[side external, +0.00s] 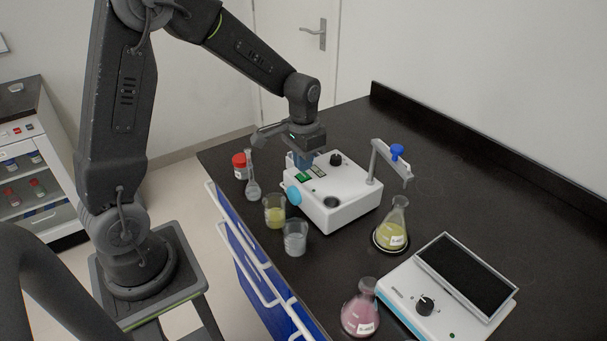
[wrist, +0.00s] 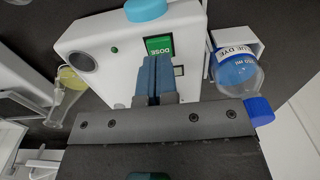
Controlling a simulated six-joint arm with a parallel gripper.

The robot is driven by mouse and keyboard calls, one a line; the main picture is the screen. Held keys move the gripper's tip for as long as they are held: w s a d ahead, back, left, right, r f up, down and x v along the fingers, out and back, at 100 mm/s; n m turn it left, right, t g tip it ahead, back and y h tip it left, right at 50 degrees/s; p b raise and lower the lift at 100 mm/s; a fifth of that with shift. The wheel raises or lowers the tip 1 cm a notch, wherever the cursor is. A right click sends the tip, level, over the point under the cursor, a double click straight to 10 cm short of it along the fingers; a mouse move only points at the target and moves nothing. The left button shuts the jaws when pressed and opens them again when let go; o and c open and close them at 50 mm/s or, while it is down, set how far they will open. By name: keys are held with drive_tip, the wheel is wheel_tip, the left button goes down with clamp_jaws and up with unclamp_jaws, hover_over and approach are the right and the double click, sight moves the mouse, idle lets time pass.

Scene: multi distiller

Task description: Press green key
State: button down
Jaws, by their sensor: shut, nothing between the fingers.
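The green key (side external: 303,177) is on the top of the white dosing device (side external: 345,185), near its left end. In the wrist view the green key (wrist: 158,44) carries the word DOSE. My gripper (side external: 302,165) is over that end of the device, pointing down. In the wrist view its blue fingers (wrist: 156,62) are together, with nothing between them, and their tips lie right at the lower edge of the key. I cannot tell whether they touch it. The fingers partly cover the panel below the key.
A red-capped jar (side external: 240,165), a flask (side external: 252,185) and two beakers (side external: 275,212) stand left of the device. A yellow flask (side external: 392,236), a pink flask (side external: 360,312) and a second device (side external: 420,300) are right. A blue-dye bottle (wrist: 237,72) is beside my fingers in the wrist view.

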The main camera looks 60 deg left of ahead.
sight(303, 175)
drive_tip(key=shift+f, duration=1.1)
drive_tip(key=shift+r, duration=3.55)
drive_tip(key=s+d+r+t, duration=0.2)
drive_tip(key=s+d+r, duration=0.2)
drive_tip(key=s, duration=0.5)
drive_tip(key=s+d+r+t, duration=0.3)
drive_tip(key=s+d+r, duration=0.1)
drive_tip(key=s, duration=0.5)
drive_tip(key=shift+s+d+r+t, duration=0.2)
drive_tip(key=shift+d+r+t, duration=0.15)
drive_tip(key=shift+r, duration=0.55)
drive_tip(key=shift+w, duration=0.15)
